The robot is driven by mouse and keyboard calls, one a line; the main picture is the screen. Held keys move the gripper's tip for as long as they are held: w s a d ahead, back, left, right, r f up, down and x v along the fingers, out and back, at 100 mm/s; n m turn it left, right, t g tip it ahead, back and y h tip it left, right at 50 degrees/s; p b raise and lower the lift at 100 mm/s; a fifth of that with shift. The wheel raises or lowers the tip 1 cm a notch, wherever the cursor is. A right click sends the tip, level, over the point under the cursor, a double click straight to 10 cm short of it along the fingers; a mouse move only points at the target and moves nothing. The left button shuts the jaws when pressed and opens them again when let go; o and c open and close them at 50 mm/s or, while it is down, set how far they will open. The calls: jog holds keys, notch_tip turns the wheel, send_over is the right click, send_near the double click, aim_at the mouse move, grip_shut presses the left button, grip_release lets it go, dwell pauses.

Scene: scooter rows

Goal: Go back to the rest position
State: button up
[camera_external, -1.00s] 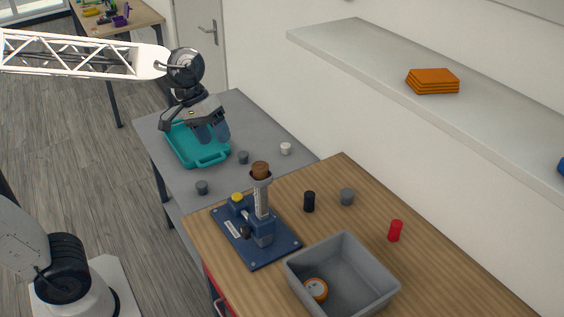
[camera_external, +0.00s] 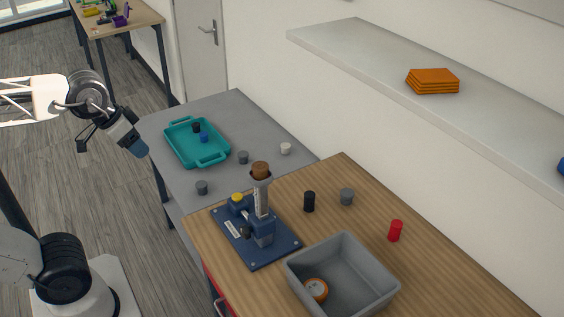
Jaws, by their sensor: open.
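My gripper (camera_external: 138,149) is in the air at the left, beside the left edge of the grey table. The fingers overlap in this view. The teal tray (camera_external: 212,159) lies on the grey table to the right of my gripper, apart from it. A small black piece (camera_external: 196,128) and a small blue piece (camera_external: 204,138) lie in the tray.
Grey caps (camera_external: 243,157) and a white cap (camera_external: 286,148) stand on the grey table (camera_external: 235,105). The wooden table holds a blue press (camera_external: 262,228), a grey bin (camera_external: 375,301) and small cylinders (camera_external: 309,201). A shelf (camera_external: 360,55) runs along the wall. Open floor lies left.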

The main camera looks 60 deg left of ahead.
notch_tip(320, 180, down, 10)
jog(key=g, duration=0.2)
jog(key=shift+s+a+m+g, duration=0.25)
jog(key=shift+s+m+g, duration=0.05)
jog(key=shift+m, duration=0.1)
dwell(0.4)
